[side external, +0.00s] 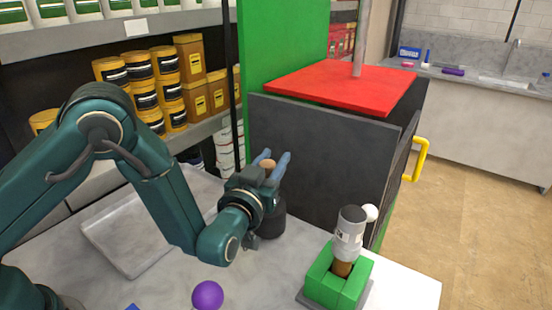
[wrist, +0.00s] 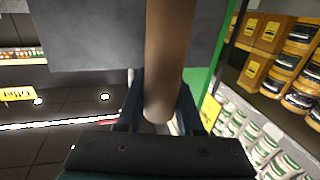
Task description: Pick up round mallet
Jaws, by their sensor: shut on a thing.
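The round mallet has a tan wooden handle (wrist: 168,60) and what looks like a dark cylindrical head (side external: 272,217). In the side view the head hangs below my gripper (side external: 271,160), and the handle's tan end shows between the blue fingers. My gripper is shut on the handle. In the wrist view the handle runs from between the fingers (wrist: 160,112) up past the top edge. The head is not clear in the wrist view. I cannot tell whether the head touches the table.
A dark box with a red top (side external: 345,85) stands close behind my gripper. A green holder (side external: 338,285) with a grey cylindrical object (side external: 349,228) stands right. A purple ball (side external: 207,295) lies in front, a grey tray (side external: 125,265) left. Shelves with yellow tubs (side external: 140,68) stand behind.

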